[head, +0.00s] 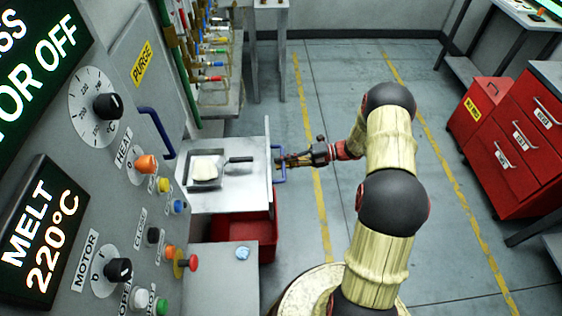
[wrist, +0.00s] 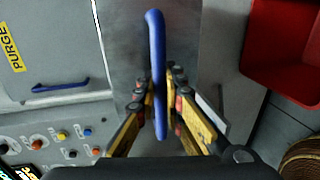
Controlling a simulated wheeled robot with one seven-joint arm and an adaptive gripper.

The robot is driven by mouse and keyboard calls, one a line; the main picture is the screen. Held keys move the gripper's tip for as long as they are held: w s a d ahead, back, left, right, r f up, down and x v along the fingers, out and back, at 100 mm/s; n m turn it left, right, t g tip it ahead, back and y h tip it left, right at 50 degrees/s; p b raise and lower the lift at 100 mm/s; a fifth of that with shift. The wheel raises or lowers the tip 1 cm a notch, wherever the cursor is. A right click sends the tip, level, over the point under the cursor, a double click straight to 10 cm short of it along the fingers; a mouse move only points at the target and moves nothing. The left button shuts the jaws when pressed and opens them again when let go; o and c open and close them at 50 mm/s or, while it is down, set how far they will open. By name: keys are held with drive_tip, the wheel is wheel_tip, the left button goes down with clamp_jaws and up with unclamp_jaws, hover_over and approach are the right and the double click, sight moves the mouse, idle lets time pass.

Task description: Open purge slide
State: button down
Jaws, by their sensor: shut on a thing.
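The purge slide appears to be the flat grey metal plate (head: 225,187) that juts out beside the machine. A blue bar handle (head: 284,166) stands at its right end. In the wrist view, the handle (wrist: 156,50) runs upright through the middle between my fingers. My gripper (head: 283,160) reaches it from the right and is shut on it. The fingers (wrist: 160,100) lie on both sides of the bar. Part of the bar is hidden by the gripper in the head view.
A pan (head: 205,183) with a white piece lies on the plate. A red bin (head: 245,235) stands below. The PURGE-labelled panel (head: 125,80) has another blue handle (head: 158,132). A red drawer cabinet (head: 515,145) stands right. The floor behind my arm is clear.

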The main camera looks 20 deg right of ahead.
drive_tip(key=c, duration=1.9)
unclamp_jaws()
drive_tip(key=v, duration=1.2)
drive_tip(key=shift+f, duration=0.1)
drive_tip(key=shift+w, duration=0.1)
